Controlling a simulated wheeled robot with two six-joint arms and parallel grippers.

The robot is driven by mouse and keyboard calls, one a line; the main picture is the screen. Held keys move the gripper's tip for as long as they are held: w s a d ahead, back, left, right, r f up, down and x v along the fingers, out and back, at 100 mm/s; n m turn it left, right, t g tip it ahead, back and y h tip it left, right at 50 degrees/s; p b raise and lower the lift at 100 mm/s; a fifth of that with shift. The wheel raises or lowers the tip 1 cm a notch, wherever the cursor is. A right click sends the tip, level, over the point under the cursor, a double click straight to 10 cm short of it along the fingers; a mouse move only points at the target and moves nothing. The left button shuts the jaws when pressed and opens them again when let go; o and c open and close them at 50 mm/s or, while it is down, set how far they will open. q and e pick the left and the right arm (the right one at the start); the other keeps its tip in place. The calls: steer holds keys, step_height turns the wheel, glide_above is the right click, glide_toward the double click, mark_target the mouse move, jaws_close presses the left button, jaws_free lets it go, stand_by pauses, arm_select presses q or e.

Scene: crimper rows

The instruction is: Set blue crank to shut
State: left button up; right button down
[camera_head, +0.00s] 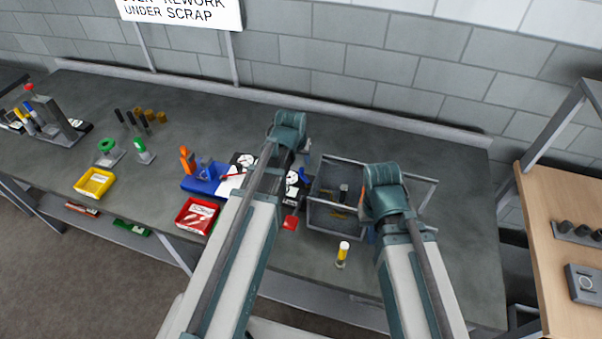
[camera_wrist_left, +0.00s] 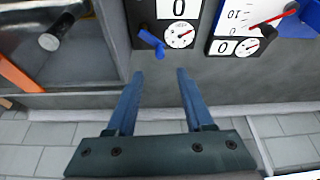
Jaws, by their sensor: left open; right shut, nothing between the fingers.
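In the left wrist view, the blue crank (camera_wrist_left: 150,40) is a short angled lever on a dark panel (camera_wrist_left: 163,10). In the head view my left forearm covers part of this area. My right gripper (camera_head: 370,228) is shut and empty over the grey crate, mostly hidden by its own wrist.
The grey divided crate (camera_head: 322,214) stands right of the panel. A second gauge panel (camera_head: 243,160) with a red pointer is left of it. A red tray (camera_head: 197,216), a yellow tray (camera_head: 95,183) and a yellow-topped cylinder (camera_head: 343,250) are on the bench.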

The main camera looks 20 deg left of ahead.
mark_target(301, 168)
arm_select(q)
steer(key=b+x, duration=0.7)
steer(key=x, duration=0.2)
jaws_close()
